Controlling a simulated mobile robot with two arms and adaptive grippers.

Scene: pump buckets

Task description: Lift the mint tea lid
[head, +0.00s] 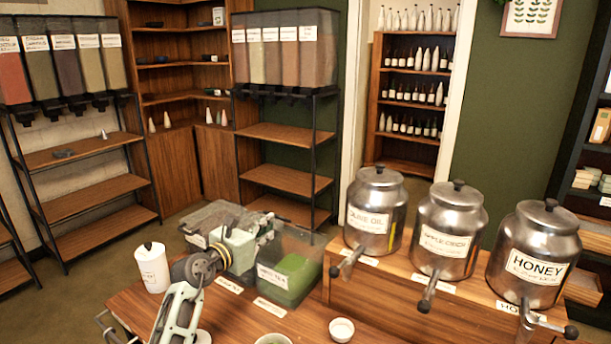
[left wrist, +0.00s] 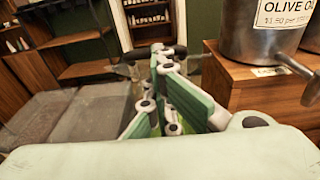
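The mint tea bin (head: 292,290) is a clear box with green contents and a white front label, standing on the wooden counter. Its lid is hard to make out; my left gripper hides part of the bin's top. My left gripper (head: 264,228) reaches over the back left of this bin, near its top edge. In the left wrist view its green-padded fingers (left wrist: 167,50) converge at the tips. A thin translucent edge shows beside them, but I cannot tell whether they grip it. My right gripper is not in view.
A grey-lidded bin (head: 207,217) stands just left, its lid (left wrist: 80,120) close in the wrist view. Steel olive oil (head: 377,190), apple cider (head: 458,210) and honey (head: 541,225) urns stand on the raised shelf at right. A white canister (head: 152,270) and bowl (head: 342,329) are on the counter.

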